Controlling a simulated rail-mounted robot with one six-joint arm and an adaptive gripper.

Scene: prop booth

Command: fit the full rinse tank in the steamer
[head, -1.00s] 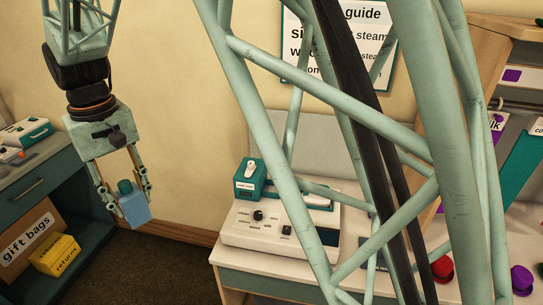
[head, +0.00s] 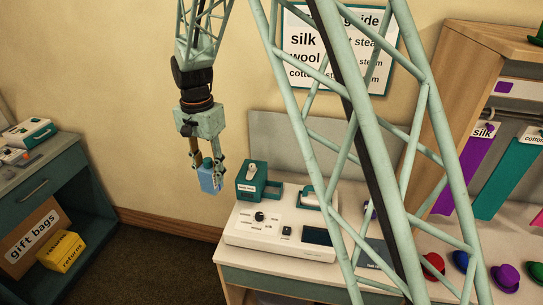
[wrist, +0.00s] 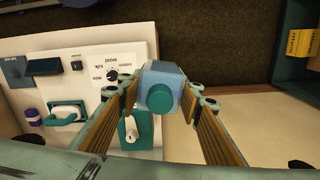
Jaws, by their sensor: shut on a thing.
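My gripper (head: 208,182) is shut on a pale blue tank (head: 210,179) with a teal cap, held upright in the air left of the steamer. The wrist view shows the tank (wrist: 162,76) between the two fingers, its teal cap (wrist: 160,98) facing the camera. The steamer (head: 262,232) is a white console with a dial, a switch and a dark panel, on the counter.
A white-and-teal handpiece (head: 310,199) lies on the steamer, right of the holder. Several coloured hats, one red (head: 433,265), sit at the counter's right. A dark teal cabinet (head: 60,195) stands left, with open floor between.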

